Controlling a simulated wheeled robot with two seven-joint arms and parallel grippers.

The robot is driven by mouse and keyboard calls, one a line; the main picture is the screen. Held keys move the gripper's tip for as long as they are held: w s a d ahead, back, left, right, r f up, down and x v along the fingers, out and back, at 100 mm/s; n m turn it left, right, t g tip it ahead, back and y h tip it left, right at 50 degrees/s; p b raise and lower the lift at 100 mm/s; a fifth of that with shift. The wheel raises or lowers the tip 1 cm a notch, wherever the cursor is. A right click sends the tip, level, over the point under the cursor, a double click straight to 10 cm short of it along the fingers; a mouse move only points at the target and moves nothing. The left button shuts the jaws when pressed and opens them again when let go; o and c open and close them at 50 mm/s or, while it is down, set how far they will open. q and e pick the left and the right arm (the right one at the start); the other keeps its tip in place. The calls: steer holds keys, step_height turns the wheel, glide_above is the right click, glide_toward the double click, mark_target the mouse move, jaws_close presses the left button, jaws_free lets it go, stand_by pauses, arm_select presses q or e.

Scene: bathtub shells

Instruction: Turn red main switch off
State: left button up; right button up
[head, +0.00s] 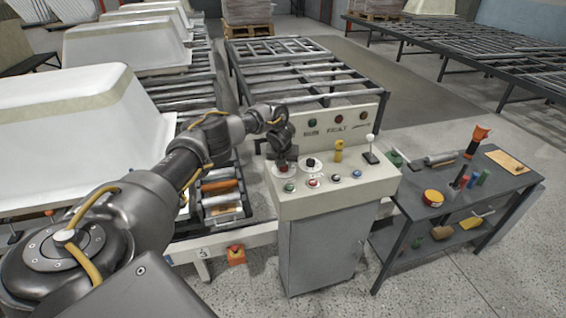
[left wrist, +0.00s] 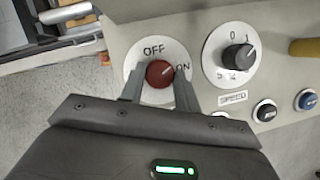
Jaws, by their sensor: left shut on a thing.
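The red main switch (left wrist: 159,73) is a round knob on a white disc marked OFF and ON, on the control panel. Its white pointer line is turned toward the upper right, between the two words and nearer ON. My left gripper (left wrist: 160,85) is shut on the red knob, one finger on each side of it. In the head view my left gripper (head: 284,163) is over the left end of the console (head: 330,195) and mostly hides the switch. My right gripper is not in view.
A black rotary knob (left wrist: 238,57) sits right of the red switch. The console also has several buttons, a yellow handle (head: 339,150) and a white-knobbed lever (head: 371,150). A tool table (head: 500,190) stands right; conveyor rollers and white tub shells (head: 80,130) lie left.

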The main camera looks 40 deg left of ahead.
arm_select(q)
steer(key=n+y, duration=0.1)
steer(key=n, duration=0.1)
steer(key=shift+w+d+n+g, duration=0.1)
steer(key=shift+w+n+g, duration=0.05)
steer(key=shift+n+g, duration=0.2)
steer(key=shift+f+n+g+b, duration=0.15)
steer(key=shift+n+g+b, duration=0.1)
steer(key=shift+n+b, duration=0.65)
steer(key=n+b, duration=0.2)
steer(key=b, duration=0.1)
steer(key=n+g+b, duration=0.1)
steer(key=n+b, duration=0.1)
steer(key=shift+w+d+f+n+g+y+b, duration=0.1)
steer(key=shift+f+n+g+y+b, duration=0.05)
steer(key=shift+n+g+y+b, duration=0.2)
steer(key=shift+n+g+b, duration=0.25)
steer(key=shift+n+b, duration=0.35)
steer(key=shift+w+r+n+g, duration=0.1)
steer(key=shift+r+n+g, duration=0.25)
steer(key=shift+n, duration=0.65)
steer(key=shift+y, duration=0.25)
steer(key=o, duration=1)
